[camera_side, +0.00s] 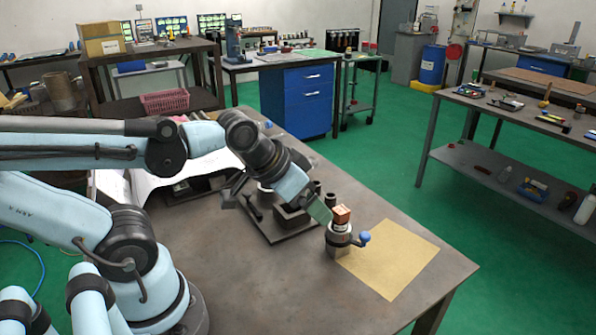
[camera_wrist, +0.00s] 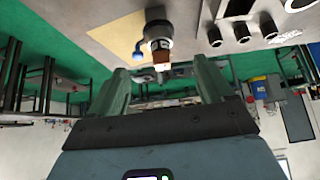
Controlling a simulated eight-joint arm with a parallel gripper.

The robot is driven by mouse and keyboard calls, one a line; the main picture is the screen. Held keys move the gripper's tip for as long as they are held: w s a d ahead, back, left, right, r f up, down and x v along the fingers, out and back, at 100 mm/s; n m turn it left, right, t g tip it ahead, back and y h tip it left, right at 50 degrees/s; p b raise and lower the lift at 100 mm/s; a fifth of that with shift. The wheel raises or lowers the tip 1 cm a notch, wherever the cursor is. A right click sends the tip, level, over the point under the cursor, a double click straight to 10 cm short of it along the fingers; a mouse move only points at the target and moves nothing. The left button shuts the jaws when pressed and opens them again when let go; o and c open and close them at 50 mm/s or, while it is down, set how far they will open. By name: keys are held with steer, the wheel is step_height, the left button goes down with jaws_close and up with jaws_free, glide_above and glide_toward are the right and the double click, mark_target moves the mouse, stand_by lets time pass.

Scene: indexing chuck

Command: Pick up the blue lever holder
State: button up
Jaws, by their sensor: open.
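The blue lever holder (camera_side: 340,241) is a grey cylindrical body with a blue-knobbed lever at its right, standing upright on the table in the side view. A small copper-brown block (camera_side: 342,214) sits in its top. In the wrist view the holder (camera_wrist: 157,29) is at the upper middle, with the block (camera_wrist: 162,57) pointing toward me and the blue knob at its left. My gripper (camera_side: 321,208) has green fingers and is close by, left of the block in the side view. In the wrist view my gripper (camera_wrist: 162,75) is open, its fingers spread either side of the block's line. Contact is not visible.
A tan mat (camera_side: 395,258) lies right of the holder on the brown table (camera_side: 285,290). A dark fixture plate (camera_side: 276,229) with blocks and cylinders stands left of the holder, beneath my arm. The table's front is clear. Other benches stand apart behind.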

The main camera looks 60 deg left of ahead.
step_height(320, 180, up, 2)
steer(key=m+g, duration=0.4)
steer(key=g, duration=0.2)
glide_above(338, 208)
steer(key=s, duration=0.1)
steer(key=shift+r, duration=0.2)
steer(key=shift+w+f+m+g, duration=0.15)
steer(key=shift+w+m+g, duration=0.35)
steer(key=shift+g, duration=0.1)
step_height(338, 208, down, 7)
steer(key=shift+r, duration=0.1)
steer(key=shift+w+d+f, duration=0.1)
steer(key=shift+d+f, duration=0.1)
steer(key=shift+f, duration=1.15)
steer(key=shift+d+f, duration=0.15)
steer(key=shift+f, duration=1.15)
jaws_close()
steer(key=shift+r, duration=0.1)
